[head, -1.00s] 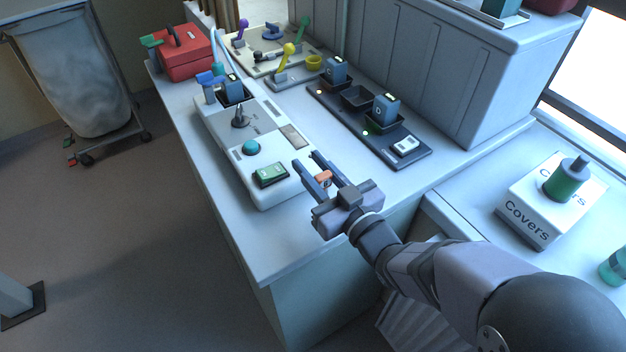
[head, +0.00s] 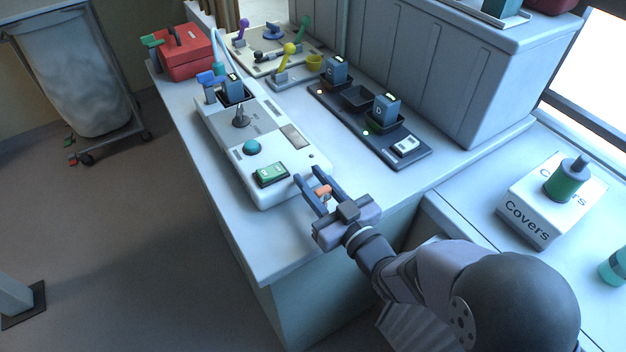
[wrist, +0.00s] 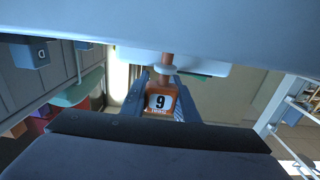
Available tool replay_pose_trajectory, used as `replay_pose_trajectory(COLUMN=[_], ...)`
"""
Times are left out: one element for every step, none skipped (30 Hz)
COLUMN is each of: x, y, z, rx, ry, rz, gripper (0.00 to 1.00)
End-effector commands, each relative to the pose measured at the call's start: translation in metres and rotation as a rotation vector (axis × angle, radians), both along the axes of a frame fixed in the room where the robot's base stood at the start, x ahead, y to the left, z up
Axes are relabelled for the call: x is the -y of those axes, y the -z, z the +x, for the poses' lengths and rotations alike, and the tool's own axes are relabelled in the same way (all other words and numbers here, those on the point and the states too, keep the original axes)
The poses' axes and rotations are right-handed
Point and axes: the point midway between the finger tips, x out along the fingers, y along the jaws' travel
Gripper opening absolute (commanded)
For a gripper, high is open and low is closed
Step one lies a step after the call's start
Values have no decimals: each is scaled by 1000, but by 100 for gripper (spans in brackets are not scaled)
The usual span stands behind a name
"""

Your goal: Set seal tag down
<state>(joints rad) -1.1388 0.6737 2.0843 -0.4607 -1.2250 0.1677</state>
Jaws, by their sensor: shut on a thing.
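The seal tag is an orange piece (head: 323,190) between the fingers of my gripper (head: 305,174). In the wrist view the orange tag (wrist: 161,101) shows a white label with a black 9, with a blue finger on each side. My gripper is shut on it. It is close to the near right corner of the white device (head: 262,190), over the front part of the counter. I cannot tell whether the tag touches anything below.
The white device carries a green switch (head: 270,174), a teal button (head: 252,147) and a docked blue battery (head: 233,86). A dark charger tray (head: 418,160) with blue batteries lies behind. The counter (head: 255,238) is bare in front. A Covers box (head: 522,218) stands at right.

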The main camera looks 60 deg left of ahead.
Motion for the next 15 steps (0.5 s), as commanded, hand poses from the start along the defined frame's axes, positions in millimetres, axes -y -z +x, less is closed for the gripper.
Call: replay_pose_trajectory(x=[0,0,0,0,0,0,0,0,0,0,0,0,0,0,0], y=[1,1,1,1,1,1,1,1,1,1,1,0,0,-1,-3], z=[0,0,0,0,0,0,0,0,0,0,0,0,0,0,0], rx=[0,0,0,0,0,0,0,0,0,0,0,0,0,0,0], ry=[0,0,0,0,0,0,0,0,0,0,0,0,0,0,0], rz=[0,0,-1,-1,-1,-1,-1,-1,-1,-1,-1,-1,-1,-1,-1], gripper=[32,39,46,46,46,46,46,46,46,46,46,46,46,46,46])
